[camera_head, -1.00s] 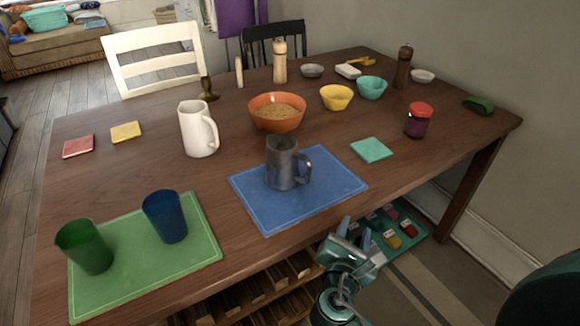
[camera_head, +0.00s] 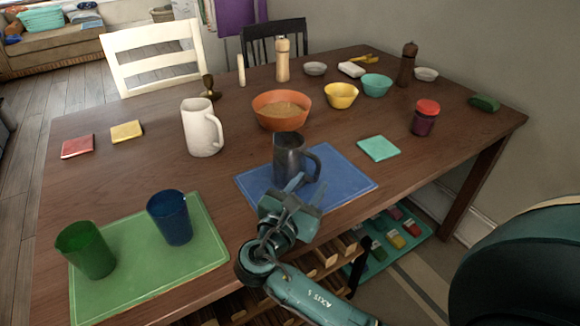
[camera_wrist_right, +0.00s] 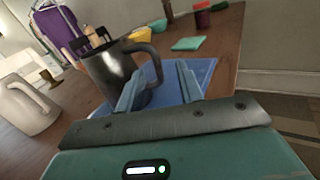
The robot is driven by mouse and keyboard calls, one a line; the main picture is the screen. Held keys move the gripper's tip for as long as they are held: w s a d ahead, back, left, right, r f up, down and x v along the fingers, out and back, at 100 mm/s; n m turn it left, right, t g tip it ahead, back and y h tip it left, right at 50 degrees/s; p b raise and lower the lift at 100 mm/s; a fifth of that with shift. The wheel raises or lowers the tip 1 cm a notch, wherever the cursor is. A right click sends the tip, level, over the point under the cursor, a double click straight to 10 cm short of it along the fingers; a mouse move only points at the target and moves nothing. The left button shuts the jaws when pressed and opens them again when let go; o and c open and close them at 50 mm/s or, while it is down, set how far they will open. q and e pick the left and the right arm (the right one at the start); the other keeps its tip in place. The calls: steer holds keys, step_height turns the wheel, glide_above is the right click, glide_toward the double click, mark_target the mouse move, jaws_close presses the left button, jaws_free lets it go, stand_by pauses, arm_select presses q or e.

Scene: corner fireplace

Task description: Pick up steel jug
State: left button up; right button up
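The steel jug (camera_head: 288,160) is dark grey metal and stands upright on the blue placemat (camera_head: 345,185), its handle to the right. It also shows in the right wrist view (camera_wrist_right: 112,75), just beyond the fingers. My right gripper (camera_head: 299,186) is at the near side of the jug, over the near part of the blue mat. In the right wrist view its two fingers (camera_wrist_right: 158,85) are apart with nothing held between them; the jug is beyond them and to the left. Whether a finger touches the jug I cannot tell. My left gripper is not in view.
A white jug (camera_head: 202,130) stands left of the steel jug, and an orange bowl (camera_head: 268,104) stands behind it. Green and blue cups (camera_head: 170,218) stand on a green placemat (camera_head: 135,270) at the left. A teal coaster (camera_head: 378,148) lies to the right.

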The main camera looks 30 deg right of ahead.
mark_target(316, 174)
steer(key=x, duration=0.3)
steer(key=shift+a, duration=0.1)
steer(key=w+d, duration=0.1)
steer(key=w+d+f+b, duration=0.1)
steer(key=w+d, duration=0.1)
steer(key=shift+w+d, duration=0.25)
steer(key=shift+d, duration=0.2)
steer(key=shift+c, duration=0.6)
jaws_close()
